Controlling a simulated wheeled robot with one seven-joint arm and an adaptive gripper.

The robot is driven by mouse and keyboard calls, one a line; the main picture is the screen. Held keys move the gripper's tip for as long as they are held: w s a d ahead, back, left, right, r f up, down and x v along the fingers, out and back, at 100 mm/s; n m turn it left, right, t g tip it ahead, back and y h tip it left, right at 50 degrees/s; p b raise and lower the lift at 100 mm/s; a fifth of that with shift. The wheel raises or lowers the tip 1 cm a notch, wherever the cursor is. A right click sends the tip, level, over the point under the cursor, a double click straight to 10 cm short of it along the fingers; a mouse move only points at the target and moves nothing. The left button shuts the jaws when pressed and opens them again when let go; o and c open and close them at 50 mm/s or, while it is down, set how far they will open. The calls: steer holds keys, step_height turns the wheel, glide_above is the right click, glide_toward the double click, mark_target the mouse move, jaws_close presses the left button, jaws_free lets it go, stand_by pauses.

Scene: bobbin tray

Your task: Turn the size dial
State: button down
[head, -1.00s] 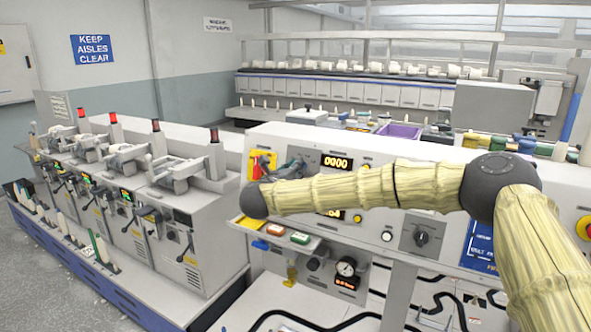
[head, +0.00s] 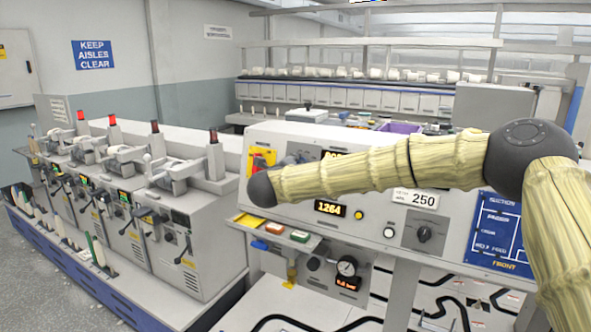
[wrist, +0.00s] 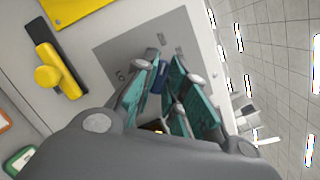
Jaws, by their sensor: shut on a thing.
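My gripper (wrist: 162,72) has teal fingers closed around a dark blue knob (wrist: 161,80), which I take to be the size dial. The knob stands on a grey plate (wrist: 105,50) with small markings, and the fingers and palm hide much of it. Its pointer and setting cannot be read. In the head view, my arm's dark wrist and link cover most of the gripper, near the upper left of the machine panel.
A yellow lever (wrist: 47,76) on a black mount is left of the gripper in the wrist view. Another dark knob (head: 424,234) sits right of a lit display (head: 330,209) on the panel.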

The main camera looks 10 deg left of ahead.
steer(key=shift+n+y, duration=0.3)
steer(key=shift+n, duration=0.8)
steer(key=c, duration=1.5)
jaws_free()
steer(key=shift+o, duration=0.2)
steer(key=s+a+r, duration=0.1)
steer(key=s, duration=1.1)
steer(key=shift+r, duration=0.2)
